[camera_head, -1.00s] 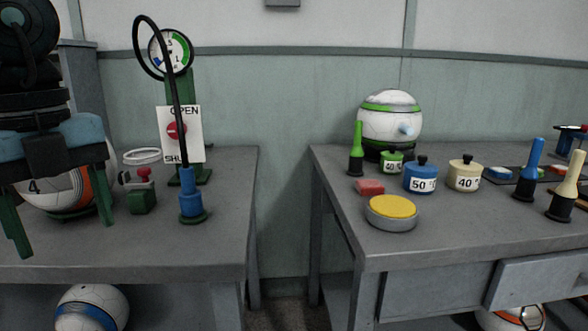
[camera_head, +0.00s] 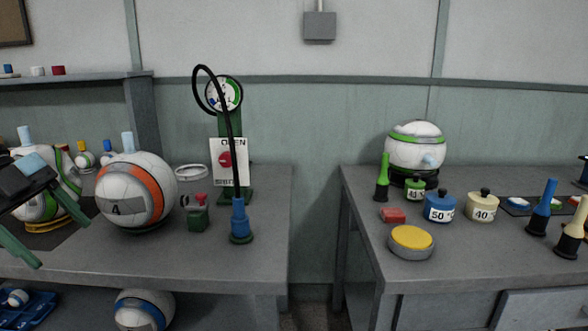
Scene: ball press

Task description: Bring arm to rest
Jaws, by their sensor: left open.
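My left gripper (camera_head: 52,228) comes in at the left edge of the head view, with its green fingers spread and nothing between them. It is left of the white, grey and orange ball (camera_head: 138,192) marked 4, apart from it in the picture. The ball rests on the left table (camera_head: 180,260). My right gripper is not in view.
A blue pump (camera_head: 240,220) with a black hose stands by the gauge (camera_head: 224,94) and the OPEN/SHUT sign (camera_head: 229,162). Behind my left gripper is another ball (camera_head: 48,202). The right table (camera_head: 440,268) holds weights and a yellow button (camera_head: 411,238). A gap separates the tables.

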